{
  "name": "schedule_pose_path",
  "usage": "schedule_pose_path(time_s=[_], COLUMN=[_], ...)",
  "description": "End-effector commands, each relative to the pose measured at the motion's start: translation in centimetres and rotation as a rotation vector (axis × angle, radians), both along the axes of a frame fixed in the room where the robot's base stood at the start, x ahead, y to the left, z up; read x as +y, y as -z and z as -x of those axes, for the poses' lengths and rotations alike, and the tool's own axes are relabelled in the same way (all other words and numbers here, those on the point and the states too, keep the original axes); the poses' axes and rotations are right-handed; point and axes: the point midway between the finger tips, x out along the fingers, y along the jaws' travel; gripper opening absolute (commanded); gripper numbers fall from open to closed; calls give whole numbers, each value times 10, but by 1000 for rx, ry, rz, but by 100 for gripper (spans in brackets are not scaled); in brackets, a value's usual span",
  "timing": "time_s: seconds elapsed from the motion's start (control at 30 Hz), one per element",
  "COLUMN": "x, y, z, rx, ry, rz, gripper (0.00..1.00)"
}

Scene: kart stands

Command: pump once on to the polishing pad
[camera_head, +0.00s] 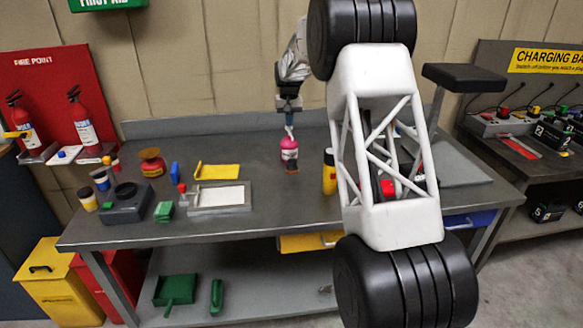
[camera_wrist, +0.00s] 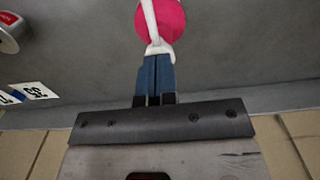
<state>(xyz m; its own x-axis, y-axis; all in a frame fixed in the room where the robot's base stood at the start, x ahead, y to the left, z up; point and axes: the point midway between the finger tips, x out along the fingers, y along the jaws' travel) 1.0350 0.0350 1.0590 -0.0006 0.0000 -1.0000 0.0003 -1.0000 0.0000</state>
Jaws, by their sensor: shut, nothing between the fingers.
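A pink bottle (camera_head: 289,152) with a white pump top (camera_head: 289,132) stands upright towards the back middle of the bench. A small brown and dark patch (camera_head: 292,168) shows at its front foot; I cannot tell whether it is the polishing pad. My gripper (camera_head: 288,118) is right above the bottle, pointing down. In the wrist view its blue fingers (camera_wrist: 155,68) are shut together with nothing between them, at the white pump head (camera_wrist: 159,47). They look in contact or very close. The spout runs across the pink bottle (camera_wrist: 172,18) towards the bench's front. The spout's tip is out of that view.
A yellow and black bottle (camera_head: 329,172) stands to the right. A large white frame with black wheels (camera_head: 392,150) blocks the view of the right bench. Bare bench (camera_head: 290,205) lies in front of the pink bottle.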

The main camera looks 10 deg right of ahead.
Motion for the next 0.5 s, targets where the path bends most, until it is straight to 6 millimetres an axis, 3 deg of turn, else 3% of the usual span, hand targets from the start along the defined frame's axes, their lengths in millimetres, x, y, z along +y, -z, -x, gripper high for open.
schedule_pose_path(time_s=[0.5], x=[0], y=[13], z=[0], rx=[0], ry=[0], rz=[0], gripper=[0])
